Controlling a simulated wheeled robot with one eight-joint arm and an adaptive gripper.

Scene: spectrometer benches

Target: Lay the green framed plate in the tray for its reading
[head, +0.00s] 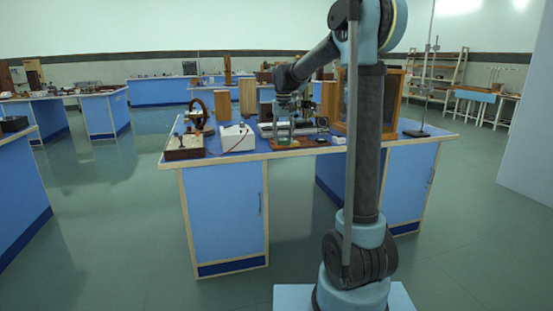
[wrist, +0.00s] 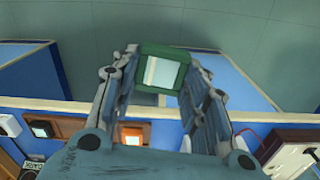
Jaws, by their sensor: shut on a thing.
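The green framed plate (wrist: 163,72) shows in the wrist view as a thick green square frame around a pale centre. My gripper (wrist: 161,66) is shut on it, one finger at each side. The plate is held out beyond the bench edge in that view, with the floor and blue cabinet behind it. In the head view my gripper (head: 284,130) is over the front part of the middle bench, and the plate is too small to make out clearly. I cannot tell which thing is the tray.
An orange framed piece (wrist: 132,133) lies on the bench, partly behind my gripper. In the head view, a white box (head: 238,138) and a brown box (head: 184,147) stand left; a wooden case (head: 391,100) stands right, behind my arm.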

